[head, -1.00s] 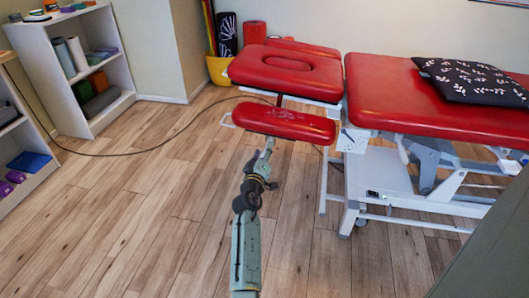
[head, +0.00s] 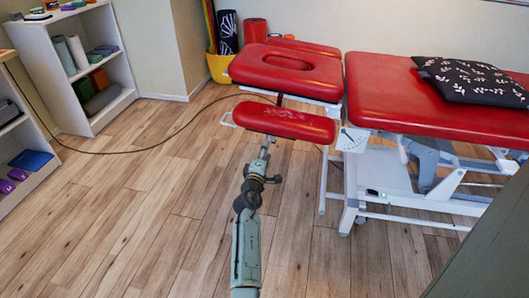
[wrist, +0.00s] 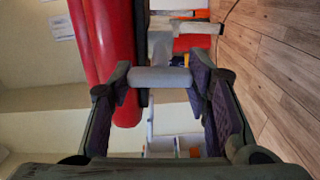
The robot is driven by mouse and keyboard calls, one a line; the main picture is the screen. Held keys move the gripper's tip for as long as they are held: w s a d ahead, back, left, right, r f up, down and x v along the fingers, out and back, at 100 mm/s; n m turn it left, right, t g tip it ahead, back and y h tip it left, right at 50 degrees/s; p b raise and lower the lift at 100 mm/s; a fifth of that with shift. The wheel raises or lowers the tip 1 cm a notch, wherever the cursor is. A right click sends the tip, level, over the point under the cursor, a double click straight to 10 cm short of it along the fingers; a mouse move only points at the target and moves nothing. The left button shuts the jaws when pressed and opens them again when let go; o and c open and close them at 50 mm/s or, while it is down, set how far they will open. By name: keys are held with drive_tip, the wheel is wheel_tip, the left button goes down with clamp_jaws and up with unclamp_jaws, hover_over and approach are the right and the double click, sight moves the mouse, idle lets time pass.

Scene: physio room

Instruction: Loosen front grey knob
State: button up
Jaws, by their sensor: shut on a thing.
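The treatment table has a red main pad (head: 385,100), a red headrest with an opening (head: 262,70) and a red front armrest pad (head: 285,122). My gripper (head: 266,146) is just below the front edge of this armrest pad. In the wrist view, a grey cylindrical knob (wrist: 160,77) lies between both finger pads of my gripper (wrist: 160,82), which touch its two ends. The red pad (wrist: 103,50) runs alongside at the left in that view. In the head view the knob is hidden by my arm and the pad.
The white table frame (head: 350,185) stands right of my arm, with a cable (head: 170,143) running left across the floor. White shelves (head: 100,75) stand at the left. A dark panel (head: 490,250) blocks the lower right. The wooden floor (head: 120,230) at left is clear.

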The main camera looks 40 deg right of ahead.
idle(0.3)
drive_tip(key=o, duration=1.2)
drive_tip(key=shift+a, duration=0.1)
drive_tip(key=v, duration=0.7)
drive_tip(key=shift+s, duration=0.15)
